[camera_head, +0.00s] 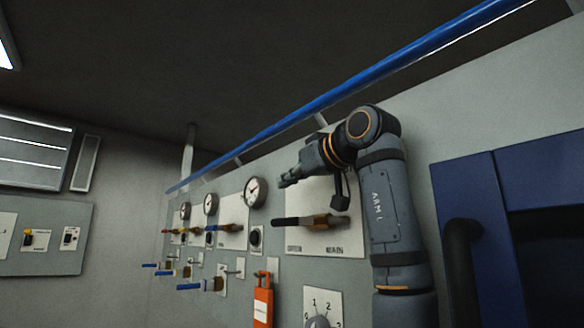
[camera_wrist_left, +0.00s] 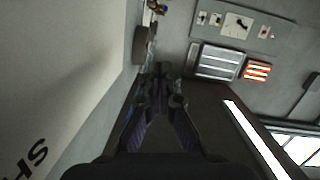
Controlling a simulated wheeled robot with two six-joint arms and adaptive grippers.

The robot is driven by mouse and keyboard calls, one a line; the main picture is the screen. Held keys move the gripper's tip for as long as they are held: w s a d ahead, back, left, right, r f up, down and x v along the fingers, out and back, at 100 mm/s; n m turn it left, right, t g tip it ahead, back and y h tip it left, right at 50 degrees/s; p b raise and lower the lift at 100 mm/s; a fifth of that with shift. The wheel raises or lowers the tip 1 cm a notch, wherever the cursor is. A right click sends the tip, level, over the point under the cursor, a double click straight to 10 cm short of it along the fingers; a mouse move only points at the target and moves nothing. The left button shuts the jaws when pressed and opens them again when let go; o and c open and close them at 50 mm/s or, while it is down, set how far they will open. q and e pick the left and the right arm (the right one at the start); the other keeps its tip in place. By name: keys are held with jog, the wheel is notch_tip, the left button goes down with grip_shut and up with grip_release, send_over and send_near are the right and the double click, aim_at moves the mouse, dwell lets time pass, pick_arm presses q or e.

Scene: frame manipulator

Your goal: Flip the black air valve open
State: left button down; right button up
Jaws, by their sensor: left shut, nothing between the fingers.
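The black air valve (camera_head: 292,222) is on a white plate on the grey wall panel in the head view. Its black handle points left from a brass body, roughly level. My left gripper (camera_head: 284,183) is above the handle, apart from it, with its fingers pointing left. It is shut and empty. In the left wrist view the closed fingers (camera_wrist_left: 161,82) point up the picture, along the panel. I cannot make out the black valve in that view. My right gripper is not in view.
A round gauge (camera_head: 255,192) sits up and left of the valve. Farther left are valves with blue handles (camera_head: 190,286) sticking out. An orange tag-like part (camera_head: 262,304) and a numbered dial (camera_head: 317,321) are below. A blue rail (camera_head: 340,90) runs above; a blue cabinet (camera_head: 480,175) stands right.

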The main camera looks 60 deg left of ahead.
pick_arm(q)
notch_tip(320, 180, up, 4)
jog(key=shift+f, duration=0.1)
jog(key=shift+s, duration=0.1)
dwell(0.4)
